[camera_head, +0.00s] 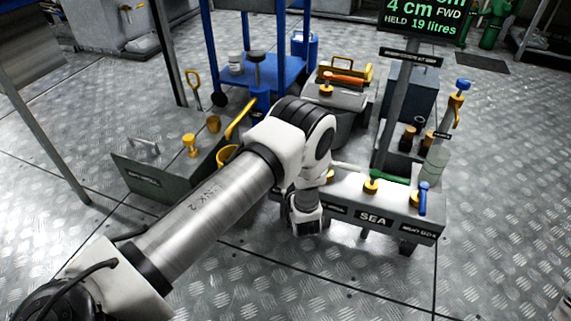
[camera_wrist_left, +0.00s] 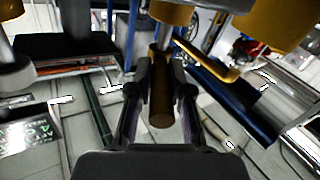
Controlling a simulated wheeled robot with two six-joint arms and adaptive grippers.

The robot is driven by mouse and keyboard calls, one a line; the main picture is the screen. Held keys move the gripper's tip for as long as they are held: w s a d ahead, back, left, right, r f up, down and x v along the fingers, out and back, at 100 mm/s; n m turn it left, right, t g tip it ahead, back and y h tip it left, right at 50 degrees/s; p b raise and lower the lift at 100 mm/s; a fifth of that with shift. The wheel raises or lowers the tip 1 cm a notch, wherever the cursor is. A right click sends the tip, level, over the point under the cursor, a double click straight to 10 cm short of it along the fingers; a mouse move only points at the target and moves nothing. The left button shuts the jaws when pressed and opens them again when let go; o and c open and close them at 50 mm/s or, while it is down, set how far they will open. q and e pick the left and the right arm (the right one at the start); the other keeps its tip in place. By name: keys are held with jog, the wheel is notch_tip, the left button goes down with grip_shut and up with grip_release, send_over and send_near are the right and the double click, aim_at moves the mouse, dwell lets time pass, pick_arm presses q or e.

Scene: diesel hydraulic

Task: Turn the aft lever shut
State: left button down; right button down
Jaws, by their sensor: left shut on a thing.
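My left gripper (camera_head: 305,222) is at the left part of the front of the grey valve bench (camera_head: 428,228) marked SEA. In the left wrist view its two fingers (camera_wrist_left: 158,125) are shut on a brown-yellow lever handle (camera_wrist_left: 160,92), whose rounded end points toward the camera. In the head view my wrist hides this handle. I cannot read a label that says whether it is the aft lever. A blue-handled lever (camera_head: 423,192) stands at the right end of the bench, and a yellow knob (camera_head: 371,186) is near the middle. My right gripper is not in view.
A grey box (camera_head: 150,185) with yellow fittings stands left of the bench, beside a yellow curved handle (camera_head: 239,119). A blue cart (camera_head: 285,75) is behind. A post with a green-text screen (camera_head: 425,18) rises from the bench. Open floor (camera_head: 330,280) lies in front.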

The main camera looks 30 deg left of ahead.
pick_arm(q)
jog(key=shift+w+d+n+g+y, duration=0.25)
jog(key=shift+n+g+y, duration=0.35)
jog(key=shift+g+y, duration=0.15)
jog(key=shift+w+d+n+g+y, duration=0.2)
jog(key=shift+w+n+g+y, duration=0.05)
jog(key=shift+n+g+y, duration=0.45)
jog(key=c, duration=1.1)
grip_release()
jog(key=v, duration=0.7)
jog(key=shift+s+d, duration=0.15)
jog(key=shift+d, duration=0.05)
